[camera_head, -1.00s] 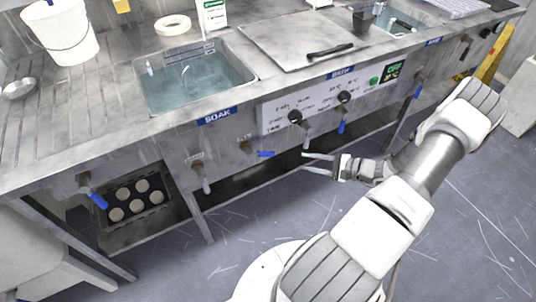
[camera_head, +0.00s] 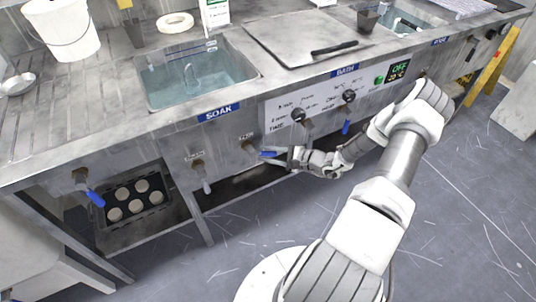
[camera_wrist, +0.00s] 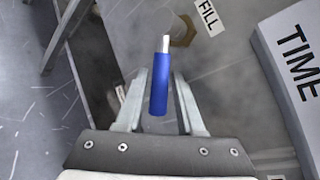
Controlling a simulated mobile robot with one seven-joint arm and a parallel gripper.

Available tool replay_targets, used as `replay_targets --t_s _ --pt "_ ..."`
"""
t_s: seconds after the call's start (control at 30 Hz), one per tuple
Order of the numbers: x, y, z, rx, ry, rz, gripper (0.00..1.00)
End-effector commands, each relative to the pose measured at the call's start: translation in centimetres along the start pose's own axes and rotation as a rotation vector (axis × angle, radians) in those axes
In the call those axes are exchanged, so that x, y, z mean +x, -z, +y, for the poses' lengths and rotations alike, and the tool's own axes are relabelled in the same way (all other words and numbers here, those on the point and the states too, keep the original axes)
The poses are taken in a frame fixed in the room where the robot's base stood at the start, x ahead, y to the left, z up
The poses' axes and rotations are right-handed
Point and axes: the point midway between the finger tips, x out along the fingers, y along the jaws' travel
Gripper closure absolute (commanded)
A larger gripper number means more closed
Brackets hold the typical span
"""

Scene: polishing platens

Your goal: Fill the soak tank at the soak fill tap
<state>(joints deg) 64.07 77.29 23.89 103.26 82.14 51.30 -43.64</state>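The soak tank (camera_head: 163,101) is a sunken basin left of centre in the head view, with clear bluish water in it and a blue SOAK label (camera_head: 218,113) on the front edge. Below, the soak fill tap (camera_head: 250,147) has a blue lever (camera_head: 267,154) pointing right. In the wrist view the tap's brass fitting (camera_wrist: 183,32) sits beside a FILL label (camera_wrist: 208,17). My gripper (camera_wrist: 160,78) is open, with the blue lever (camera_wrist: 159,88) between its two fingers. A gap shows on each side of the lever. In the head view my fingertips are partly hidden.
Left of the fill tap is another tap (camera_head: 199,168) with a pale handle pointing down. A control panel (camera_head: 290,108) with dark knobs is above right of my gripper. A blue-handled tap (camera_head: 92,194) and a rack of discs (camera_head: 133,203) are lower left. Floor in front is clear.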

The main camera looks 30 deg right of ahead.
Motion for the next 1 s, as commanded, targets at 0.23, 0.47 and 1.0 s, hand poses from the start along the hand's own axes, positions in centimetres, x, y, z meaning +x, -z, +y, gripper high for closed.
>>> replay_targets --t_s 0.23,0.47,1.0 --pt "0.01 0.00 -0.02 0.000 0.000 0.000 0.68" --pt "-0.01 -0.01 -0.03 0.000 0.000 0.000 1.00" --pt "-0.04 0.00 -0.05 0.000 0.001 0.000 1.00"
